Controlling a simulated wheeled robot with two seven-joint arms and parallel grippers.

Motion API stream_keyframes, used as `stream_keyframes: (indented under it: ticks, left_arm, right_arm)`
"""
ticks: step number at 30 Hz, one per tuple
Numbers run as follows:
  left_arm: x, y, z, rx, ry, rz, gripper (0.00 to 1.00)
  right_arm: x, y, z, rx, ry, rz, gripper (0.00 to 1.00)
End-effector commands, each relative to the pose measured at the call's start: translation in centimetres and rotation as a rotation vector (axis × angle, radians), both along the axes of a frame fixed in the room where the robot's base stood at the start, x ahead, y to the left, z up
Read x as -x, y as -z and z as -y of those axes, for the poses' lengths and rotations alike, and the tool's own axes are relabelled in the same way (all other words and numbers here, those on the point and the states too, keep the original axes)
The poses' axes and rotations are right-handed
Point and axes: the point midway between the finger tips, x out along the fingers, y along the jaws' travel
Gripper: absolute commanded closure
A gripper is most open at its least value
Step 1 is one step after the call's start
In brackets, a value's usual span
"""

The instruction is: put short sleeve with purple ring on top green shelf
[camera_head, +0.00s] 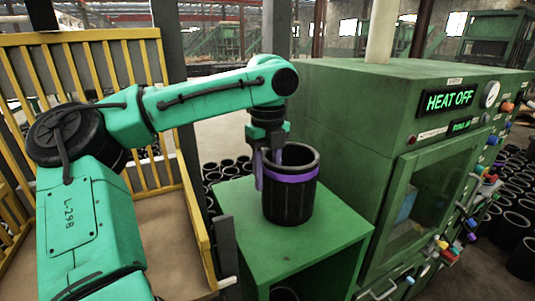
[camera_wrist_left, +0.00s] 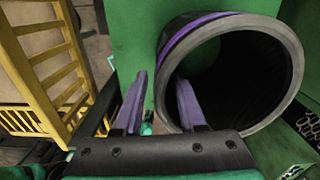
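The short black sleeve with a purple ring (camera_head: 291,202) stands upright on the top of the green shelf (camera_head: 325,238). Its open end and purple band also show in the left wrist view (camera_wrist_left: 297,52). My left gripper (camera_head: 268,172) points down at the sleeve's left rim. Its two purple fingers are apart, one outside the wall and one inside the opening. In the left wrist view the fingers (camera_wrist_left: 160,95) show a clear gap, with the rim between them. I cannot tell whether either finger touches the wall. My right gripper is in neither view.
A green heating machine (camera_head: 345,130) with a "HEAT OFF" display stands right beside the shelf. A yellow-railed crate (camera_head: 90,62) is at the left. Many black sleeves (camera_head: 228,172) stand on the floor behind the shelf and at the far right. The shelf's front top is bare.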

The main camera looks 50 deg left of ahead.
Motion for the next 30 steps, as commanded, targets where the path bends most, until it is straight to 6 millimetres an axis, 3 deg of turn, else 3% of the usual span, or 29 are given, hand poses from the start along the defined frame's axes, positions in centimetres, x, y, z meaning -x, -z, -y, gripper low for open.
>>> stream_keyframes:
  ticks: [6, 12, 30]
  left_arm:
    - [0.0, -5.2, 0.0, -0.001, -0.001, 0.0, 0.6]
    - [0.0, -7.8, 0.0, 0.0, 0.0, -0.001, 0.6]
    - [0.0, -8.1, 0.0, 0.001, 0.001, -0.001, 0.6]
  right_arm:
    - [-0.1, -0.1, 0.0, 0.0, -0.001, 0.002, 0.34]
    - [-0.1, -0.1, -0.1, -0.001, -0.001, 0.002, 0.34]
    - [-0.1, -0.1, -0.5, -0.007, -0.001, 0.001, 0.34]
